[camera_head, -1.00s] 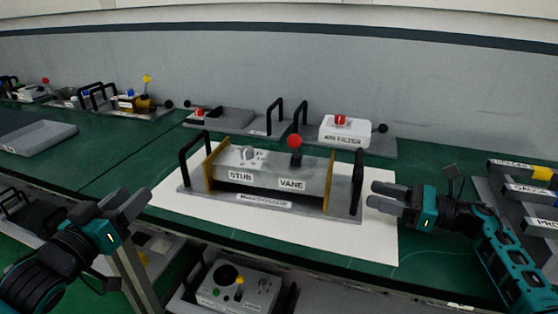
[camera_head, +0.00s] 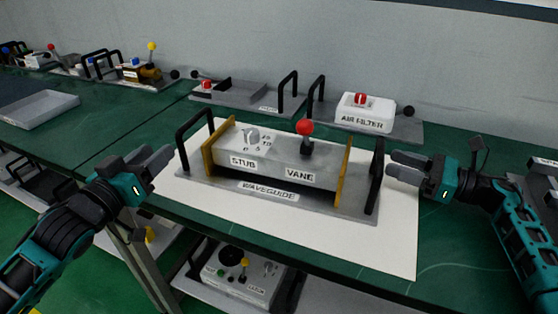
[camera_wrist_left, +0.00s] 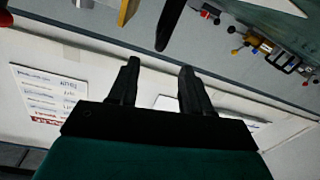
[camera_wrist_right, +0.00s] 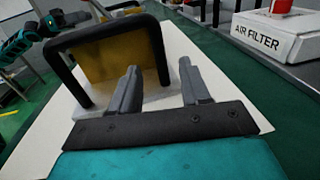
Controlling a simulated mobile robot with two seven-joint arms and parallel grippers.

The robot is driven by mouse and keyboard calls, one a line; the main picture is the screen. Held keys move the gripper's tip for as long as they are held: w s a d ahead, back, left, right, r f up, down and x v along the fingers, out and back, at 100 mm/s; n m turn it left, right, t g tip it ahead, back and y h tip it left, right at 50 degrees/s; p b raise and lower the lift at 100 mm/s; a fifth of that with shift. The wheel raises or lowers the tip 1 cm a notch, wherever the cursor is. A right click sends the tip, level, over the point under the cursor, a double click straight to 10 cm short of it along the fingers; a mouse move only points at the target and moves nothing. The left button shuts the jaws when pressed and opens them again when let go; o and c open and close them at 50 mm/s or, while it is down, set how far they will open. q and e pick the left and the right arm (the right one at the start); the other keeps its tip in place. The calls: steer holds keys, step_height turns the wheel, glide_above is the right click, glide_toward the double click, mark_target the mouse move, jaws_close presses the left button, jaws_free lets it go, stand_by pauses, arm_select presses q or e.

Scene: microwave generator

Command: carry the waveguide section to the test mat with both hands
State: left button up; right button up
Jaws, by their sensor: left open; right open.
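The waveguide section (camera_head: 268,192) is a grey plate labelled WAVEGUIDE with a STUB and VANE block, yellow end flanges, a red-topped knob and a black handle at each end. It lies level on a white mat (camera_head: 395,225). My left gripper (camera_head: 164,160) is open and empty, just left of the left handle (camera_head: 183,150). My right gripper (camera_head: 396,166) is open and empty, just right of the right handle (camera_head: 376,175). In the right wrist view, the right handle (camera_wrist_right: 68,70) stands ahead and left of the open fingers. The left wrist view shows a black handle (camera_wrist_left: 171,20) beyond the fingers.
Behind the mat are a grey tray unit (camera_head: 240,94) and an AIR FILTER box (camera_head: 364,113), both with upright black handles. An empty grey tray (camera_head: 40,108) is at the far left. A lower shelf holds a grey box (camera_head: 240,280).

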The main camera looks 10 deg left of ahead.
mark_target(189, 121)
arm_select(q)
steer(key=x, duration=1.2)
steer(key=shift+w, duration=0.3)
arm_select(e)
steer(key=x, duration=0.7)
steer(key=shift+w+a, duration=0.1)
steer(key=shift+a, duration=0.05)
arm_select(q)
jaws_close()
arm_select(e)
jaws_close()
arm_select(q)
steer(key=shift+d, duration=0.1)
steer(key=shift+r, duration=0.25)
arm_select(e)
steer(key=shift+r, duration=0.25)
